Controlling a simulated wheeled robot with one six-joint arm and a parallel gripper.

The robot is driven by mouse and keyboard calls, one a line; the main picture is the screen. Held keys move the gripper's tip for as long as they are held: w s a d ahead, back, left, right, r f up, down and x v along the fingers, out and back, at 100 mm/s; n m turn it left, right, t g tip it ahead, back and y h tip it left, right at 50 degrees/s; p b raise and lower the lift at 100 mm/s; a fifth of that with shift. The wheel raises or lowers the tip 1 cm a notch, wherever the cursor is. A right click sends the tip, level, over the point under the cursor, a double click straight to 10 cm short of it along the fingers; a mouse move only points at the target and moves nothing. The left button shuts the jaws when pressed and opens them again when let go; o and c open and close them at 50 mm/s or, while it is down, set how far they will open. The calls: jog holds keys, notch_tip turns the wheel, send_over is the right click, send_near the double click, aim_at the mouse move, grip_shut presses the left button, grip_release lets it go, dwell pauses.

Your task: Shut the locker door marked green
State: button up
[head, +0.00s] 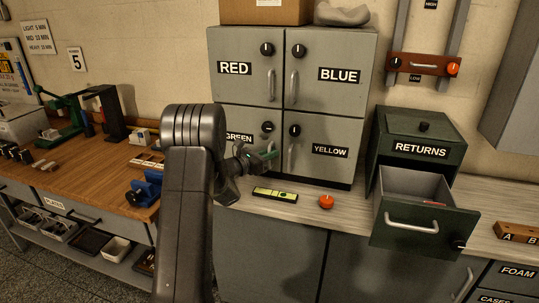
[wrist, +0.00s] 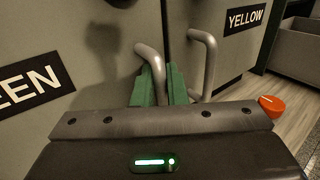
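The green locker door (head: 230,118) is the lower left door of a grey locker, partly hidden behind my arm. Its label (head: 239,138) reads GREEN and also shows at the left in the wrist view (wrist: 30,82). The door looks flush or nearly flush with its neighbours; a dark seam runs along its right edge. My gripper (head: 262,158) is at this door's handle (wrist: 148,58). In the wrist view, the green finger pads of my gripper (wrist: 161,88) sit on either side of the bar with no clear gap, so it looks shut on the handle.
The yellow door (head: 325,133) is just right, its handle (wrist: 208,60) close to my fingers. A level (head: 275,195) and an orange knob (head: 326,202) lie on the counter below. The RETURNS drawer (head: 424,222) stands open at the right.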

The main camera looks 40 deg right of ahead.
jog(key=a+b, duration=0.1)
jog(key=a, duration=1.3)
jog(key=shift+s+r, duration=0.15)
jog(key=shift+s, duration=0.3)
jog(key=s+a+b, duration=0.1)
jog(key=s+a, duration=0.1)
jog(key=a, duration=0.5)
jog(key=s+a+b, duration=0.1)
jog(key=s+a, duration=0.2)
jog(key=a, duration=0.4)
jog(key=shift+s+a+f, duration=0.15)
jog(key=shift+a+f, duration=0.1)
jog(key=shift+a, duration=0.15)
dwell(0.4)
